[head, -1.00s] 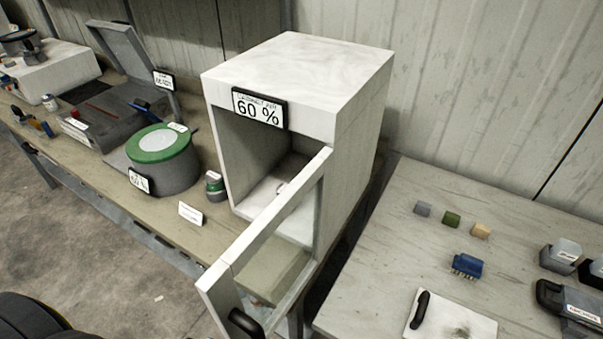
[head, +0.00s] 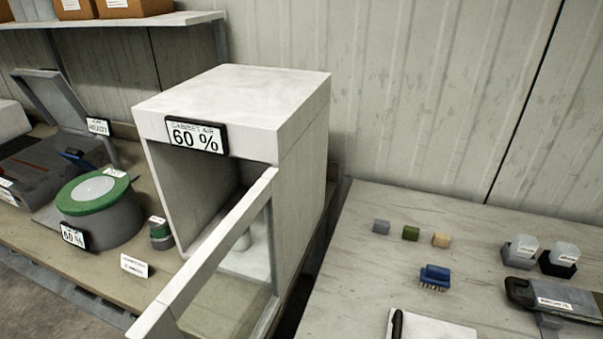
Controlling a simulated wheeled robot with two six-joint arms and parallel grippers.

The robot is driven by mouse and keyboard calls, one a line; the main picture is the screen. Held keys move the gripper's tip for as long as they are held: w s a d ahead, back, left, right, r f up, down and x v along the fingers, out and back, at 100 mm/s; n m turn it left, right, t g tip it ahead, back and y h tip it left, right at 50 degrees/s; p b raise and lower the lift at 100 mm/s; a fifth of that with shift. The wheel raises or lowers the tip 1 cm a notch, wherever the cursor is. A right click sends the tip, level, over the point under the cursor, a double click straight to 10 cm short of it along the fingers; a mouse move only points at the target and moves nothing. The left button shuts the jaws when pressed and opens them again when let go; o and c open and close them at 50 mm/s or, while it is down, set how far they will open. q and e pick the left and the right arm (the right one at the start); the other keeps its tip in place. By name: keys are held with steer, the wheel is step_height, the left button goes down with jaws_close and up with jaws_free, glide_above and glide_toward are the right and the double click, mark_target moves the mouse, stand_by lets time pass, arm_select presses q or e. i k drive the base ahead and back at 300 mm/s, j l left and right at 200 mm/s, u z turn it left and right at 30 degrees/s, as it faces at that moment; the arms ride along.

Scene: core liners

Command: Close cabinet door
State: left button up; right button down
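The white cabinet (head: 300,150) stands on the wooden bench, with a "60 %" sign (head: 197,135) on its upper front edge. Its door (head: 215,258) is open and swung out toward me, hinged on the cabinet's right side. The door is a pale frame with a see-through pane. A small pale object shows inside the cabinet, partly behind the door frame. The door's lower outer end is cut off by the bottom edge of the view. Neither of my grippers is in view.
A green-lidded round container (head: 100,205) and a small green-and-grey jar (head: 160,233) stand left of the cabinet. On the right table (head: 350,275) are small blocks, a blue brush (head: 434,278) and a grey case (head: 555,297). A gap separates bench and table.

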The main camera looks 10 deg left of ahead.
mark_target(158, 322)
steer(key=k+l+u, duration=0.2)
steer(key=k+l, duration=0.2)
steer(key=l, duration=0.3)
steer(key=k+l+u, duration=0.25)
steer(key=k+l, duration=0.2)
steer(key=l, duration=0.15)
